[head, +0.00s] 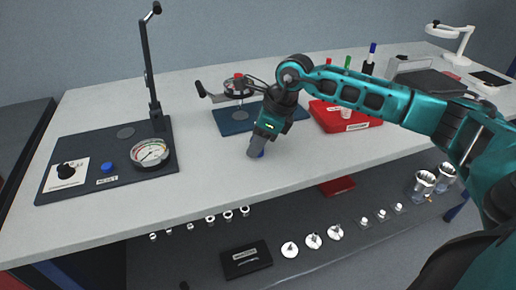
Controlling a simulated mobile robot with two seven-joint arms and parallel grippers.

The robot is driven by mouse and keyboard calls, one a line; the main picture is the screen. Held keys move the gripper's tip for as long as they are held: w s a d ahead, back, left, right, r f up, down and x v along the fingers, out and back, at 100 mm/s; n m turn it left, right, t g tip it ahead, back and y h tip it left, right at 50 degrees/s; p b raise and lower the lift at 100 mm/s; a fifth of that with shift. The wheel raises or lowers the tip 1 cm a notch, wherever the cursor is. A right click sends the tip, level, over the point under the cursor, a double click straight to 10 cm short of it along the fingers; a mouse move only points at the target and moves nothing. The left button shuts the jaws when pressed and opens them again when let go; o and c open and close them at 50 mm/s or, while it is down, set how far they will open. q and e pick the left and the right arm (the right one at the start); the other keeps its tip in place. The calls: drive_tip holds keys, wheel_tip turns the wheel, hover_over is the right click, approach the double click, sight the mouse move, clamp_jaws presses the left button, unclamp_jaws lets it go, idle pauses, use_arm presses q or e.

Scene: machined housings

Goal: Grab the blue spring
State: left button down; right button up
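A small blue piece (261,154), probably the blue spring, shows at the fingertips of my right gripper (256,149), near the front of the white table (210,180). Most of it is hidden behind the fingers, so its shape is unclear. My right arm comes in from the right, and its gripper points down at the tabletop. Whether the fingers are open or closed around the blue piece cannot be made out. My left gripper is not in view.
Left is a dark test stand (105,183) with a dial gauge (151,153) and blue button. A dark blue plate with a cranked device (238,88) stands behind my gripper, a red box (345,117) to its right. Metal parts lie on a lower shelf. The table front is mostly clear.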

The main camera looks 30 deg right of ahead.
drive_tip(key=c, duration=0.5)
drive_tip(key=shift+r, duration=0.1)
drive_tip(key=shift+c, duration=0.2)
